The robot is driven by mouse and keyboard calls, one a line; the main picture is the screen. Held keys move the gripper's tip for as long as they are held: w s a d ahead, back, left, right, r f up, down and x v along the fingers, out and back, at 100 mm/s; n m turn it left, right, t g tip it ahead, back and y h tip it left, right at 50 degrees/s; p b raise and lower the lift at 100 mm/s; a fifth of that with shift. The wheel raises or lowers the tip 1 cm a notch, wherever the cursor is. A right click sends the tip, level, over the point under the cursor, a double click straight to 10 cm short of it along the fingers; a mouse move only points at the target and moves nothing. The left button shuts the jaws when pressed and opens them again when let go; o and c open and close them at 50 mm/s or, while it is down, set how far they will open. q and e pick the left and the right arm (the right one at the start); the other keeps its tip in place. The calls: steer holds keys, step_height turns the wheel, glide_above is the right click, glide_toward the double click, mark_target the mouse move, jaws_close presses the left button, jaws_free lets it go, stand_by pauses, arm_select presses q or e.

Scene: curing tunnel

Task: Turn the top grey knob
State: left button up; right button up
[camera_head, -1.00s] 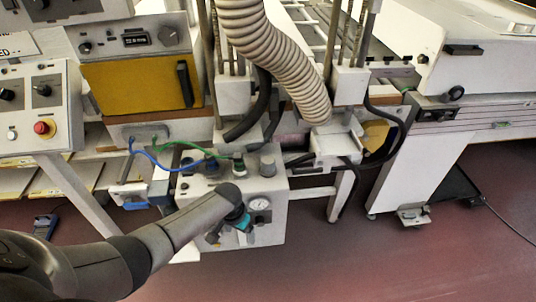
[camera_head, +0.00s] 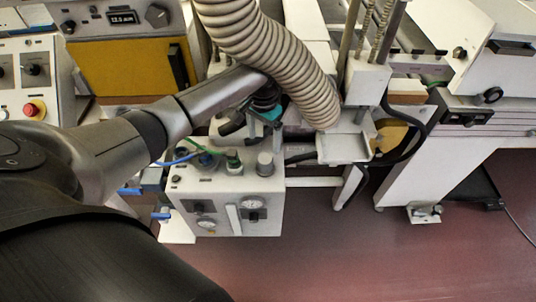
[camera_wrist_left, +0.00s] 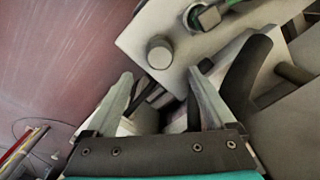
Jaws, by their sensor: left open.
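The top grey knob (camera_head: 265,163) is a short upright cylinder on the top face of a white control box (camera_head: 262,222). In the left wrist view the knob (camera_wrist_left: 159,52) shows just beyond the fingertips, between their lines, and not touching them. My left gripper (camera_head: 266,118) is above and behind the knob in the head view, partly beside the ribbed hose. In the left wrist view its two fingers (camera_wrist_left: 162,76) are apart with nothing between them. My right gripper is not in view.
A large ribbed hose (camera_head: 277,62) hangs close to my left gripper. Green (camera_head: 233,160) and blue fittings with tubes sit left of the knob. A white bracket (camera_head: 344,146) and black cables are at right. The red floor in front is clear.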

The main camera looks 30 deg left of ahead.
mark_target(264, 159)
arm_select(q)
steer(key=f, duration=0.4)
steer(key=shift+s+b, duration=0.3)
steer(key=shift+b, duration=0.1)
step_height(264, 159, down, 6)
steer(key=shift+w+f+b, duration=0.15)
steer(key=shift+f+b, duration=0.05)
steer(key=shift+b, duration=0.65)
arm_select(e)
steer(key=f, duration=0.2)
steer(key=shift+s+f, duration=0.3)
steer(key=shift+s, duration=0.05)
arm_select(q)
steer(key=c, duration=1.4)
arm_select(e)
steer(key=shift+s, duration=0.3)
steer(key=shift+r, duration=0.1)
